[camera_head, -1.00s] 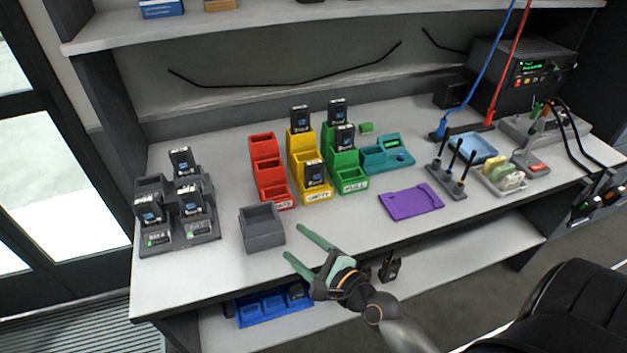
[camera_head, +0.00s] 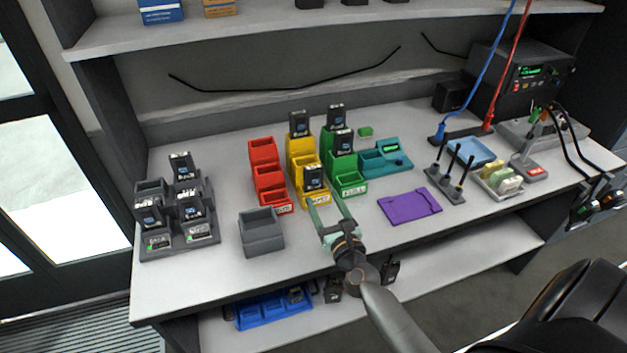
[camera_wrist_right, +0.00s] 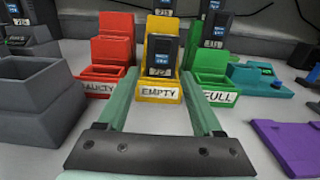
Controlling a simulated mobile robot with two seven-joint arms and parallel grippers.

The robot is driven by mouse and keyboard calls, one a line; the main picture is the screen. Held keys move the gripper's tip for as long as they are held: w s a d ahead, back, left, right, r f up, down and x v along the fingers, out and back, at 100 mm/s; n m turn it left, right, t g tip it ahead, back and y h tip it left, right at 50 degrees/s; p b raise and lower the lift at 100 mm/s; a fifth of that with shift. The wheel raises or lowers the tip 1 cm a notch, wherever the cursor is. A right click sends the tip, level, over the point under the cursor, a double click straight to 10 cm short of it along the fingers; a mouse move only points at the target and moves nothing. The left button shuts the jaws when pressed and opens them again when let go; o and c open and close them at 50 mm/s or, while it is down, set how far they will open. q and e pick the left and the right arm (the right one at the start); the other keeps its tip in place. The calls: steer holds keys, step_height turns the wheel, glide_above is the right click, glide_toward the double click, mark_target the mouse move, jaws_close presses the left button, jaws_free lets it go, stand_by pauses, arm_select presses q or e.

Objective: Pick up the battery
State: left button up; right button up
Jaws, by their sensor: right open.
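Several black batteries with blue labels are in view, and I cannot tell which one the task means. One battery (camera_head: 313,177) stands in the front of the yellow holder labelled EMPTY (camera_head: 314,201); it also shows in the right wrist view (camera_wrist_right: 161,55). Others stand in the green holder labelled FULL, such as the battery (camera_head: 342,143), and at the back of the yellow one (camera_head: 299,123). More batteries (camera_head: 190,205) sit in the grey charger at the left. My right gripper (camera_head: 328,203) is open and empty, its green fingers pointing at the yellow holder's front. My left gripper is not in view.
The red holder (camera_head: 264,174) stands left of the yellow one. A grey open box (camera_head: 261,232) is at the table's front. A purple plate (camera_head: 409,206) lies to the right, behind it a teal device (camera_head: 385,158).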

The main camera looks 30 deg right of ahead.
mark_target(315, 182)
steer(key=shift+x, duration=2.6)
steer(key=shift+d, duration=0.1)
steer(key=shift+c, duration=0.3)
steer(key=c, duration=1)
steer(key=shift+r+p, duration=0.15)
steer(key=shift+p, duration=0.15)
